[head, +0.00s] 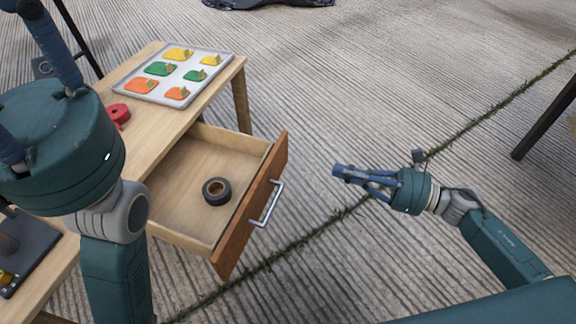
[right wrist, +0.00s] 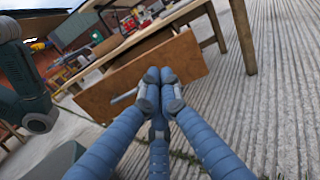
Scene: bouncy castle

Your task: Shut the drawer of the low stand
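The low wooden stand (head: 168,118) is at the left in the head view. Its drawer (head: 190,215) is pulled well out, with a brown front (head: 277,165) and a metal handle (head: 267,204). A black roll of tape (head: 216,191) lies in it. My right gripper (head: 338,171) is shut and empty, apart from the drawer front and to its right. In the right wrist view its fingertips (right wrist: 160,76) are together, with the drawer front (right wrist: 195,62) beyond. My left gripper (head: 60,140) is over the stand's left part; its fingertips are cut off.
A tray (head: 207,54) with several coloured pieces and a red ring-like item (head: 118,115) are on the stand top. A dark item (head: 25,248) lies at the lower left. The ribbed floor (head: 365,90) right of the drawer is clear. A dark table leg (head: 541,122) stands at far right.

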